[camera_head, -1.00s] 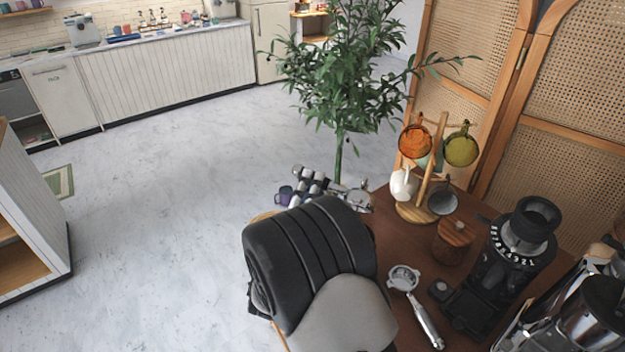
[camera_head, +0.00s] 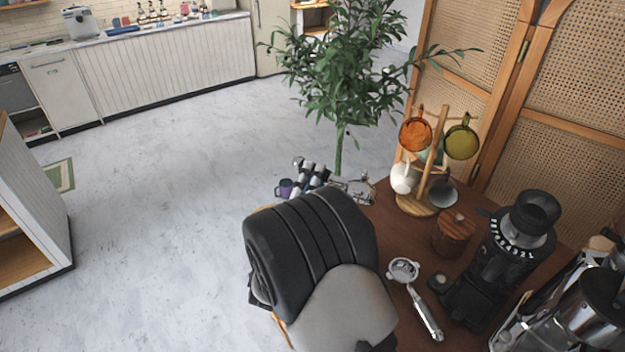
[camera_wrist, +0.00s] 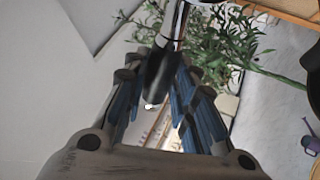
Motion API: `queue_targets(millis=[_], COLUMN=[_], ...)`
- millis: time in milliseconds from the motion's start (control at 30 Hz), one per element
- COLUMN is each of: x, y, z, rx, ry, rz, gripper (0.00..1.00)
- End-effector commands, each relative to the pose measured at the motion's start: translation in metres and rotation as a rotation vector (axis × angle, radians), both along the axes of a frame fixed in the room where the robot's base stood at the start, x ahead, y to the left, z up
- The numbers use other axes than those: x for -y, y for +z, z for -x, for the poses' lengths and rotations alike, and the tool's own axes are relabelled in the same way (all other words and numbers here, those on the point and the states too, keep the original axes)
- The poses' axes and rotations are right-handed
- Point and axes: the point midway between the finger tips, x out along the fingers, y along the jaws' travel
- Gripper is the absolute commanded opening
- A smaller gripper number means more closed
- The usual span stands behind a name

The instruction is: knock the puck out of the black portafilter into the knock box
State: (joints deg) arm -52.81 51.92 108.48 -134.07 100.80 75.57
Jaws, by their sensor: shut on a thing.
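My gripper (camera_wrist: 158,78) is shut on the black handle of the black portafilter (camera_wrist: 161,73) in the wrist view. A chrome neck runs up from the handle and leaves the picture at the top, so the basket and the puck are out of that view. In the head view my dark arm fills the lower middle. Beyond it is a cluster of dark and pale parts with some shiny metal, too small to tell apart. I cannot make out the knock box in either view; my arm hides part of the table.
A second portafilter (camera_head: 427,315) with a metal handle lies on the brown table (camera_head: 392,230). A black grinder (camera_head: 488,277), a wooden canister (camera_head: 455,235), a mug tree (camera_head: 432,185) and a chrome machine (camera_head: 580,322) stand to the right. A plant (camera_head: 345,65) stands behind.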

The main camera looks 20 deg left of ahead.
Motion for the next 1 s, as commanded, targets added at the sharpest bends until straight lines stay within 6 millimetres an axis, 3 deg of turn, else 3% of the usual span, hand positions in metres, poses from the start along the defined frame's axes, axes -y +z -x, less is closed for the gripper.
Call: queue_targets(millis=[233,567,767,1000], x=[0.0,0.0,0.0,0.0], y=[-0.008,-0.06,-0.045,-0.005], z=[0.0,0.0,0.0,0.0], rx=[0.004,0.004,0.005,0.006], ry=[0.0,0.0,0.0,0.0], rz=[-0.001,0.0,-0.002,-0.003], gripper=[0.0,0.0,0.0,0.0])
